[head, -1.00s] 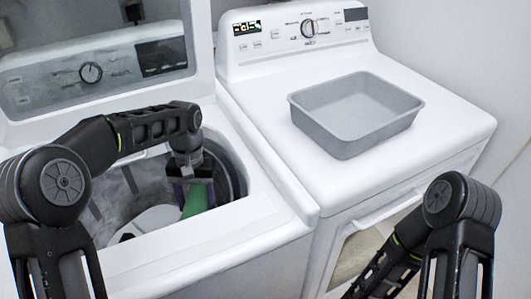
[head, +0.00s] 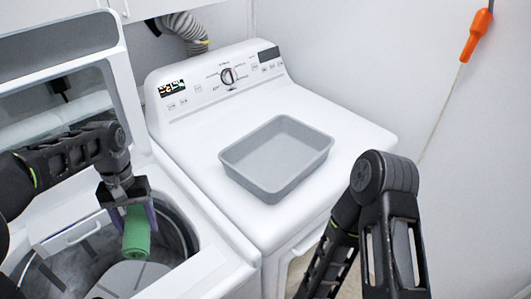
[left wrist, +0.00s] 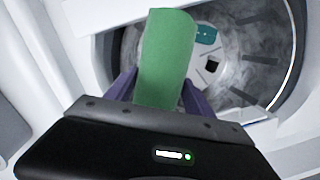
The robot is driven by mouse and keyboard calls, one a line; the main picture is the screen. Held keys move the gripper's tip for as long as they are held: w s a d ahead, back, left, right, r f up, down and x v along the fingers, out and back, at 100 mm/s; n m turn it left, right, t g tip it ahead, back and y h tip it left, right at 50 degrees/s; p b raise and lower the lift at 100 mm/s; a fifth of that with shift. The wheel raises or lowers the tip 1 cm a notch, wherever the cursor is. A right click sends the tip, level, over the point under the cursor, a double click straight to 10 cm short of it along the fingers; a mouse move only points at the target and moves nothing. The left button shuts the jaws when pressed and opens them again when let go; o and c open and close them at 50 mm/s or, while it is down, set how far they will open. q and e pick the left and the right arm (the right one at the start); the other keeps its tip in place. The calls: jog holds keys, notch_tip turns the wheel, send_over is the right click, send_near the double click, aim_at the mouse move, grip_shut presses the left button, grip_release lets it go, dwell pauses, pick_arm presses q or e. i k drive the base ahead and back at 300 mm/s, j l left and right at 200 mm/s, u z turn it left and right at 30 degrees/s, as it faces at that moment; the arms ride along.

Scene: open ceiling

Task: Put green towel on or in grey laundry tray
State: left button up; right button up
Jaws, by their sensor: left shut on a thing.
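The green towel (head: 136,235) is a rolled green bundle held in my left gripper (head: 132,208) over the open washer drum. In the left wrist view the towel (left wrist: 165,60) stands out between the purple fingers, which are shut on it. The grey laundry tray (head: 235,178) sits on top of the white dryer, to the right of the washer. It looks empty. My left gripper is to the left of and lower than the tray. My right arm shows at the lower right, but its gripper is outside the picture.
The washer drum (head: 60,270) is open below the left gripper, with its lid raised at the left. The dryer top (head: 345,135) is clear around the tray. The dryer's control panel (head: 215,85) stands behind it. An orange handle (head: 474,38) hangs at the right wall.

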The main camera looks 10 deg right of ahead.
aim_at(278, 164)
jog(key=k+l+z, duration=0.35)
jog(key=l+z, duration=0.3)
jog(key=l, duration=0.2)
jog(key=l+z, duration=0.35)
jog(key=l, duration=0.15)
jog(key=i+l+z, duration=0.15)
